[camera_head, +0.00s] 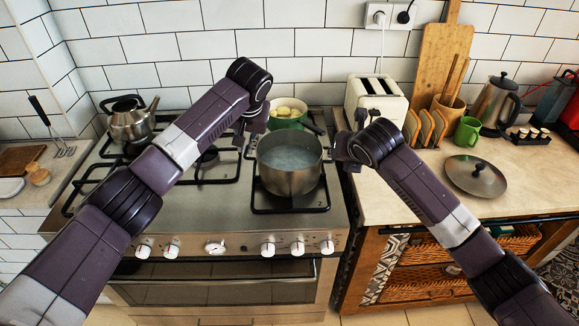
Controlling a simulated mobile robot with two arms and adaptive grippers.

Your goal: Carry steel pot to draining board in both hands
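The steel pot (290,180) stands upright on the front right burner of the stove, uncovered, with cloudy liquid inside. My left gripper (247,147) is at the pot's upper left rim, and my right gripper (337,152) is at its right rim. Both are small and dark here. The pot's side handles are hidden or too small to make out, so I cannot tell whether either gripper is closed on one. I cannot make out a draining board in this view.
A green pan (287,120) of food sits behind the pot, and a kettle (130,120) at the back left. On the right counter are a toaster (376,98), a green mug (467,131) and a lid (475,177). The counter's front stretch (395,203) is bare.

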